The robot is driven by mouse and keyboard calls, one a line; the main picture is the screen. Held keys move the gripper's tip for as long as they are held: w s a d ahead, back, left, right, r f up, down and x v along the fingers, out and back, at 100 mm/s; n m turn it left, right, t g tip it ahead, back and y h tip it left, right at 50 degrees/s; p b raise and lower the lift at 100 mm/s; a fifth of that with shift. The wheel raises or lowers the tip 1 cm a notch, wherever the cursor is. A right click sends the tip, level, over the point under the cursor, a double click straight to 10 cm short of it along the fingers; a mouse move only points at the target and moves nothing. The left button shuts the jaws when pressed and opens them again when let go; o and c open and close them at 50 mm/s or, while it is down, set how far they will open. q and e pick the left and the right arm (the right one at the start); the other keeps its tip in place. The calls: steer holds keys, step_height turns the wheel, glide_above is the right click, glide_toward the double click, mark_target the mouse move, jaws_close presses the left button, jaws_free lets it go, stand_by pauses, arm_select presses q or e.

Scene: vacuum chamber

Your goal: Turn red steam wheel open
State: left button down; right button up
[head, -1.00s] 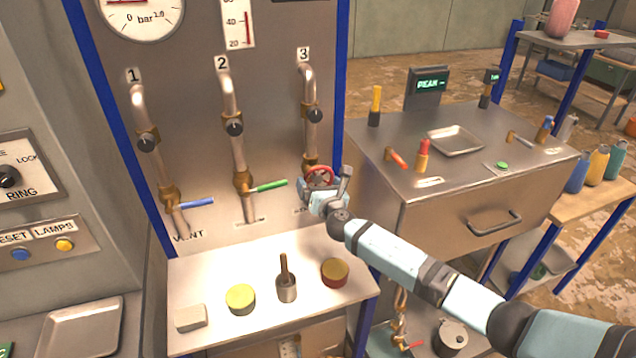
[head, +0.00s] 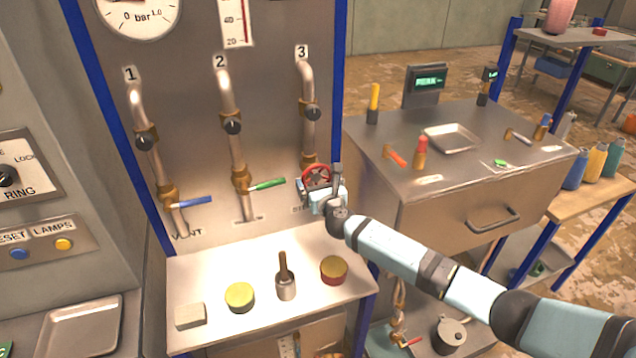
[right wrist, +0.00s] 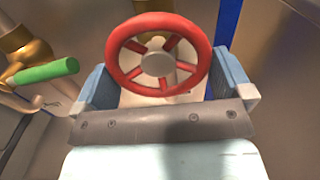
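The red steam wheel (head: 316,176) is a small spoked handwheel on the pipe under number 3, above the partly covered label. In the right wrist view the red wheel (right wrist: 158,56) shows whole, with red spokes and a grey hub. My right gripper (head: 320,192) is at the wheel, just below and in front of it in the head view. In the right wrist view its blue fingers stand wide apart, one on each side of the wheel's lower part. I cannot tell whether they touch the rim. My left gripper is not in view.
A green lever (head: 267,184) on pipe 2 is close left of the wheel; a blue lever (head: 194,202) is on pipe 1. The shelf (head: 212,268) below holds a yellow-topped tin, a red tin, a wooden-handled tool and a block. A metal bench (head: 390,185) stands at right.

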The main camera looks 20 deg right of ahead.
steer(key=shift+r, duration=0.1)
steer(key=shift+s, duration=0.2)
steer(key=s+b, duration=0.2)
steer(key=s, duration=1.1)
steer(key=shift+s+d, duration=0.15)
steer(key=shift+d, duration=0.15)
steer(key=shift+r, duration=0.1)
